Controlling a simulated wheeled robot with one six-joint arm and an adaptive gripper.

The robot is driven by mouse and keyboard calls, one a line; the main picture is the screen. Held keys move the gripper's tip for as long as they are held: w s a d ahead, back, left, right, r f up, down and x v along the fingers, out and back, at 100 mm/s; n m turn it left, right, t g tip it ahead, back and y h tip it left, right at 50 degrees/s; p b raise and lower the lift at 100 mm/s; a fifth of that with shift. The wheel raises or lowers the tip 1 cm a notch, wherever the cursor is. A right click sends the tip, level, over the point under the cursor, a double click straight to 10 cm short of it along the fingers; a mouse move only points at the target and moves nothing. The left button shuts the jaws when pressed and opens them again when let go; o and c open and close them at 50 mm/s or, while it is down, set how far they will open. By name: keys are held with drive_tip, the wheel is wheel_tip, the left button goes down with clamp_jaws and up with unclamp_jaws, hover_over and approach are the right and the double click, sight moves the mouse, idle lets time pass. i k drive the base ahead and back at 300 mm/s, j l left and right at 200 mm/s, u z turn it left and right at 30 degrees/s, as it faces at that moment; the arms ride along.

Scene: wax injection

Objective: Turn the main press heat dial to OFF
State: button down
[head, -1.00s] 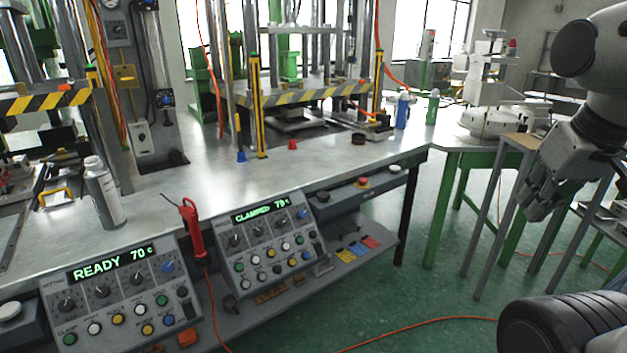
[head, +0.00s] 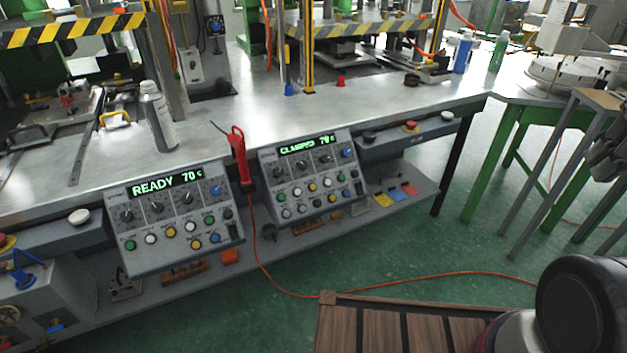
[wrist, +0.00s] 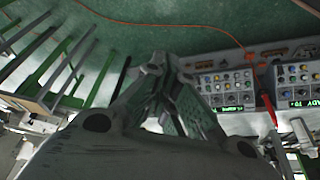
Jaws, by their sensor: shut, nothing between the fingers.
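Two grey control panels hang on the bench front in the head view. The left panel (head: 172,228) has a green display reading READY 70 c; the right panel (head: 312,188) reads CLAMPED at about 79 c. Each has a row of black dials, such as this left panel dial (head: 157,207) and this right panel dial (head: 302,165), above coloured buttons. Dial labels are too small to read. My gripper (head: 604,160) is partly cut off at the right edge, well away from both panels. In the wrist view my gripper (wrist: 160,70) is shut and empty, with both panels inverted beyond it.
A red tool (head: 238,150) with an orange cable stands between the panels. A bottle (head: 158,118) stands on the metal bench (head: 215,138). Green-legged tables (head: 490,165) stand at right. A slatted wooden surface (head: 400,325) lies at bottom. Green floor is open before the bench.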

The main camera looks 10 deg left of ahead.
sight(324, 158)
drive_tip(key=k+u, duration=0.1)
drive_tip(key=u, duration=0.7)
drive_tip(key=k+j+u, duration=0.1)
drive_tip(key=u, duration=0.3)
drive_tip(key=k+j+u, duration=0.1)
drive_tip(key=u, duration=0.3)
